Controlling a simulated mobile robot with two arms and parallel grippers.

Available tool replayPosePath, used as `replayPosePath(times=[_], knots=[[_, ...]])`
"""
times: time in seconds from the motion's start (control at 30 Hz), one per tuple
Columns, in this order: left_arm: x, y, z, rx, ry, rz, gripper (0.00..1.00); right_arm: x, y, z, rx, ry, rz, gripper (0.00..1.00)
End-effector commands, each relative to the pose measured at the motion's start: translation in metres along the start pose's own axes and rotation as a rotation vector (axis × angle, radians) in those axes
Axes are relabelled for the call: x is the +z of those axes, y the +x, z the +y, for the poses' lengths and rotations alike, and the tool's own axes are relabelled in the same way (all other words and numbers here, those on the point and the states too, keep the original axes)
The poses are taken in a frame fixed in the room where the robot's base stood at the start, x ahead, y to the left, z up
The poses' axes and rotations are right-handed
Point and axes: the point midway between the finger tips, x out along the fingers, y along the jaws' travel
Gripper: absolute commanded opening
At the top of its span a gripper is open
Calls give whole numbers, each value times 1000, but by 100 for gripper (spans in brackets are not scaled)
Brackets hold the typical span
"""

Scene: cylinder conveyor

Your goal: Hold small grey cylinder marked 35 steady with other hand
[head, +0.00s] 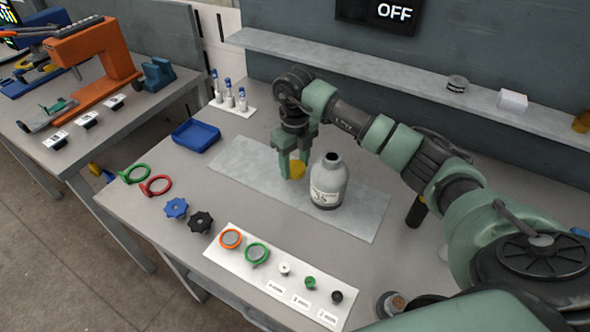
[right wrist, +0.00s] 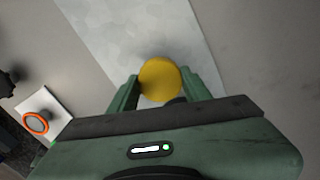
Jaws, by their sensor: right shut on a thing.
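The grey cylinder (head: 328,184) stands upright on the light grey mat (head: 245,166). It has an open dark neck on top and a pale label whose mark looks like 35. My right gripper (head: 293,163) points down just left of the cylinder, apart from its neck. It is shut on a round yellow piece (head: 298,170). In the right wrist view the yellow piece (right wrist: 160,77) sits between the two green fingers (right wrist: 162,88). The grey cylinder does not show clearly in that view. My left gripper is not in view.
A white board (head: 262,279) with rings and small caps lies at the front. Green and red rings (head: 156,185) and blue and black knobs (head: 200,222) lie left. A blue tray (head: 195,136) and a vial rack (head: 232,105) stand behind. The mat's left part is clear.

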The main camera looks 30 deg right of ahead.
Motion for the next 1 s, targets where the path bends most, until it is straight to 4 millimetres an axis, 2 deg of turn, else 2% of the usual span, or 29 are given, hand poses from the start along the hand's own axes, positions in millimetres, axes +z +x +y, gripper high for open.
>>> replayPosePath(times=[0.1, 0.2, 0.57, 0.6, 0.63, 0.67, 1.0], knots=[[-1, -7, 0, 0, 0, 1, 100, -1, 19, 0, 1, 2, 5, 0], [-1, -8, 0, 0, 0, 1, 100, -1, 30, 0, 1, 1, 3, 0], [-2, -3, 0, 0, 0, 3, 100, -1, 35, 0, 0, 0, 2, 0], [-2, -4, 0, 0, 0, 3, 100, 0, 34, 0, 0, 0, 2, 56], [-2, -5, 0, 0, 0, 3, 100, 0, 34, 0, 0, 1, 2, 65], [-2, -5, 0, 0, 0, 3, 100, -1, 34, 0, 0, 1, 2, 70], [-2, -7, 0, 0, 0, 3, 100, 0, 31, 0, 0, 1, 2, 70]])
